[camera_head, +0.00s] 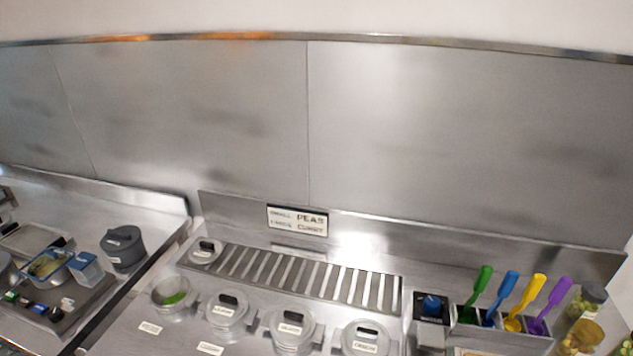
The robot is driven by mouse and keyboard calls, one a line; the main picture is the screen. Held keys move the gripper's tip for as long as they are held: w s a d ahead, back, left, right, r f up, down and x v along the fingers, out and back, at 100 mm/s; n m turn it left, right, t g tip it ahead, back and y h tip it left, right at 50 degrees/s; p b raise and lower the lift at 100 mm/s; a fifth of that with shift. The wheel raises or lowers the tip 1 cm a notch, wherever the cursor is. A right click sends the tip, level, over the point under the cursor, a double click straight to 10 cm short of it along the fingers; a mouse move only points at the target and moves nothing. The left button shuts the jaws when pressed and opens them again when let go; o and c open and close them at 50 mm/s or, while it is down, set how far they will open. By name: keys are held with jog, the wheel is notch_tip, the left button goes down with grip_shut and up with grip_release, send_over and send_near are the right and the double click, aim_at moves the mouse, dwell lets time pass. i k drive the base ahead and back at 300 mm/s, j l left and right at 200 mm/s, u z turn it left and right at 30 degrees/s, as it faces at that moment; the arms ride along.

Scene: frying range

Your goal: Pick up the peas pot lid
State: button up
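A round pale lid with a dark handle (205,250) lies at the left end of the slotted metal strip, behind an open pot. It looks like the peas pot lid, but its label is too small to read surely. The open pot (160,292) in front of it has green contents, which look like peas. A small label (150,328) in front of that pot is hard to read. My gripper is not in view.
Several lidded pots, among them one (228,312), stand in a row to the right. Coloured-handled utensils (538,287) stand at right. A dark grey pot (123,250) stands on the left counter. The slotted strip (310,278) is otherwise clear.

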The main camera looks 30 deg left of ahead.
aim_at(204, 251)
jog(key=u, duration=1.95)
jog(key=i+j+z, duration=0.15)
jog(key=z, duration=0.3)
jog(key=j+z, duration=0.3)
jog(key=z, duration=0.2)
jog(key=i+j+z, duration=0.1)
jog(key=j+z, duration=0.2)
jog(key=z, duration=0.15)
jog(key=j+z, duration=0.15)
jog(key=j, duration=0.65)
jog(key=j+z, duration=0.15)
jog(key=j, duration=0.65)
jog(key=j+z, duration=0.1)
jog(key=j, duration=0.7)
jog(key=k+j+z, duration=0.15)
jog(key=j, duration=0.65)
